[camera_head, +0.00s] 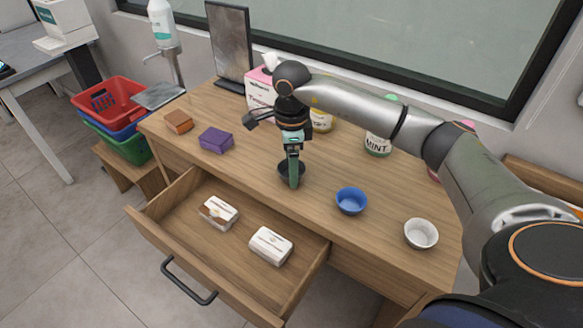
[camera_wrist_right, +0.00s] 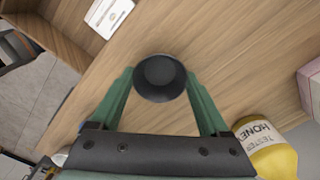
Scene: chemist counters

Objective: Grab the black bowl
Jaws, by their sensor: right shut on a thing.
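The black bowl (camera_head: 284,170) is at the middle of the wooden counter, near its front edge above the open drawer. My right gripper (camera_head: 292,178) comes down over it from above and is shut on it, and a green finger hides part of the bowl. In the right wrist view, the black bowl (camera_wrist_right: 160,78) sits between the two green fingers of my right gripper (camera_wrist_right: 158,73), one on each side of its rim. I cannot tell whether the bowl touches the counter. My left gripper is not in view.
A blue bowl (camera_head: 351,200) and a white bowl (camera_head: 421,234) stand to the right. Purple (camera_head: 216,140) and orange (camera_head: 178,121) boxes lie to the left. The open drawer (camera_head: 190,255) holds two white boxes. A mint jar (camera_head: 378,145) and yellow honey bottle (camera_wrist_right: 268,158) stand behind.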

